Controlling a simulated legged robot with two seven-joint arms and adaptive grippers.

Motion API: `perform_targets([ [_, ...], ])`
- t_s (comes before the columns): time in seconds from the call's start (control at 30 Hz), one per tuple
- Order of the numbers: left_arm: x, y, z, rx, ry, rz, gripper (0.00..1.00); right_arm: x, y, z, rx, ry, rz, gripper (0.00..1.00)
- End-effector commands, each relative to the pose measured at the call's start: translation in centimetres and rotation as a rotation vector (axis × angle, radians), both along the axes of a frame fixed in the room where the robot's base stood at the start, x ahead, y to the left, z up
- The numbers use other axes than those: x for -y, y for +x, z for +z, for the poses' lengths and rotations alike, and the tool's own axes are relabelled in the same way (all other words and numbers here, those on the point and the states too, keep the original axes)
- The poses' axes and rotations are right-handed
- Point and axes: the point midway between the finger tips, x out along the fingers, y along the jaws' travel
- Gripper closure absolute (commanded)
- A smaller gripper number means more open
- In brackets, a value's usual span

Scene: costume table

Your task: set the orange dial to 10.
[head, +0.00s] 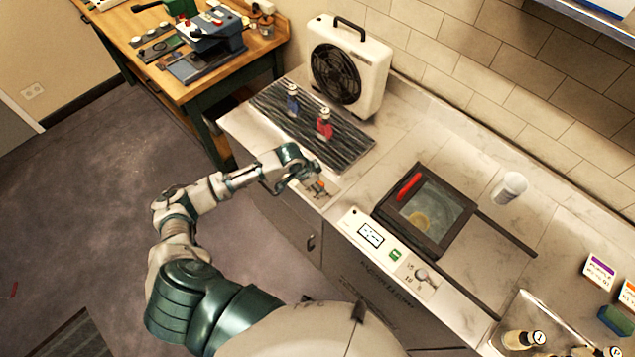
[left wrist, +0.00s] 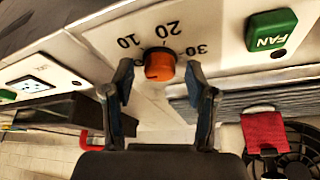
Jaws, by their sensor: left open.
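The orange dial (head: 319,186) sits on a pale panel at the front of the counter. In the left wrist view the orange dial (left wrist: 159,66) is close up, with 10, 20 and 30 printed around it. Its pointer is too small to read surely. My left gripper (head: 302,179) is open beside the dial in the head view. In the left wrist view my left gripper (left wrist: 159,82) has one finger on each side of the dial, with gaps visible between. My right gripper is not in view.
A green FAN button (left wrist: 270,30) is near the dial. A dark-framed tray (head: 455,185) and a white cup (head: 510,187) stand to the right.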

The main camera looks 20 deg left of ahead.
Motion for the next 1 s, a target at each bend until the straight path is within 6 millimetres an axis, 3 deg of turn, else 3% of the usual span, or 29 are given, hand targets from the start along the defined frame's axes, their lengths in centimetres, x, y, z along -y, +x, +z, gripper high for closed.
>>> perform_targets([
  [0.23,0.0,0.0,-0.1,0.001,-0.001,0.0,0.43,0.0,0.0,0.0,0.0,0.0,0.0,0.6],
  [0.47,-0.1,0.0,-0.1,0.0,0.0,0.0,0.98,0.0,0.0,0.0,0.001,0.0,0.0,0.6],
  [1.0,-0.2,0.2,0.1,-0.001,0.0,-0.121,1.0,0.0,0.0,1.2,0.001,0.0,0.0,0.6],
])
